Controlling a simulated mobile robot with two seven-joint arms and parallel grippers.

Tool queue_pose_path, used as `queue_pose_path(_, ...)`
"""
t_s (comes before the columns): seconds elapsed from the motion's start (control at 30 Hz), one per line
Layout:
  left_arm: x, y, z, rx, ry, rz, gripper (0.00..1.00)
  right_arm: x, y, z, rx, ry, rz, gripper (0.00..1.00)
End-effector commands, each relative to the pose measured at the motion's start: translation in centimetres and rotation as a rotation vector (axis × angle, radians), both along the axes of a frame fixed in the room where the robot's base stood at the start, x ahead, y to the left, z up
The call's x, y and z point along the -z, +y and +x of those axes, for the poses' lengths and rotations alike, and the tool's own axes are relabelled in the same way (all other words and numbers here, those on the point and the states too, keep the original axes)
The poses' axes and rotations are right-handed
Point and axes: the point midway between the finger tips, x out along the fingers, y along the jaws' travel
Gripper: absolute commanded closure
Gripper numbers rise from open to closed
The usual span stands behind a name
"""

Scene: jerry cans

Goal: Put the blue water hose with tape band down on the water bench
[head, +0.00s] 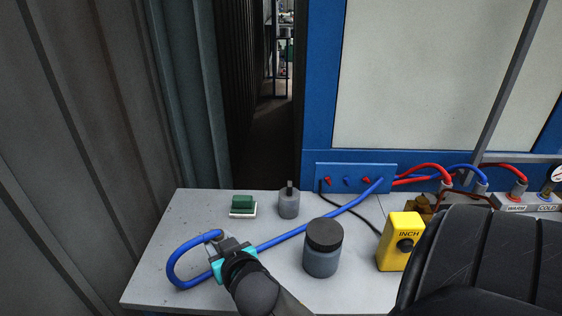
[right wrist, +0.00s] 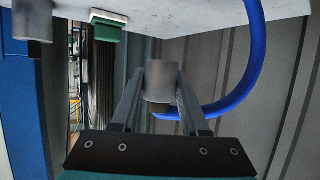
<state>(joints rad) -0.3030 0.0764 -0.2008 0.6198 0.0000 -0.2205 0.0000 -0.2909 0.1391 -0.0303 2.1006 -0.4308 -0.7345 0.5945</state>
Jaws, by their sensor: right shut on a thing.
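The blue hose (head: 290,237) runs from a blue panel across the water bench (head: 150,285) and loops back at the left end. My right gripper (head: 226,250) is shut on the hose's end, over the left part of the bench. In the right wrist view a grey cylindrical end fitting (right wrist: 161,84) sits between the fingers, with the blue hose (right wrist: 256,60) curving away beside it. I cannot make out a tape band clearly. Whether the held end touches the bench is hidden by the gripper. My left gripper is not in view.
A green-and-white block (head: 243,206), a small grey bottle (head: 289,203) and a dark-lidded jar (head: 323,255) stand on the bench. A yellow box marked INCH (head: 397,250) stands right of the jar. The blue panel (head: 328,173) is behind. The bench's left end is clear.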

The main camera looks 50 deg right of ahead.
Motion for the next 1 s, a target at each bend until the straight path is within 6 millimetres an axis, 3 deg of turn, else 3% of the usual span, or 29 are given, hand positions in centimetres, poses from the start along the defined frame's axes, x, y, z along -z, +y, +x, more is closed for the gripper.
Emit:
queue_pose_path(0.33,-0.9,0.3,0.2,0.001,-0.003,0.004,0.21,-5.8,-3.1,1.1,0.393,-0.013,-0.001,1.00)
queue_pose_path(0.5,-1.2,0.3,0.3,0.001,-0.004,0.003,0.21,-8.4,-3.8,1.1,0.518,-0.010,0.001,1.00)
queue_pose_path(0.63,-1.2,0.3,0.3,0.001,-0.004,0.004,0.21,-9.4,-4.0,0.9,0.566,-0.004,0.000,1.00)
queue_pose_path(0.77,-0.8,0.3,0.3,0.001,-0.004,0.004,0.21,-8.0,-4.1,0.8,0.581,0.002,-0.006,1.00)
queue_pose_path(1.0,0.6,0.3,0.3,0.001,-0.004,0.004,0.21,-1.6,-4.2,0.8,0.579,0.005,-0.010,1.00)
